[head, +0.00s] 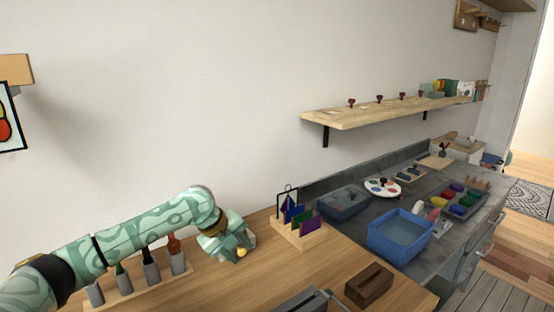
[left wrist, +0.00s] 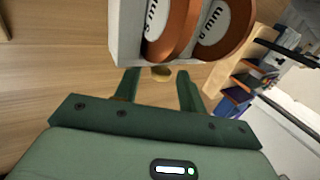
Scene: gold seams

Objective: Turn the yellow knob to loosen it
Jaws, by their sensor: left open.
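The yellow knob (head: 241,253) shows small beside my left gripper (head: 238,246) in the head view. The dials carry "mm" markings. The fingers are open on either side of the knob; I cannot tell whether they touch it. The block is mostly hidden behind my gripper in the head view. My right gripper is not in view.
A wooden holder with coloured cards (head: 298,230) is to the right. A dark wooden block (head: 369,287) is at the front. A blue bin (head: 400,236) sits on the grey counter.

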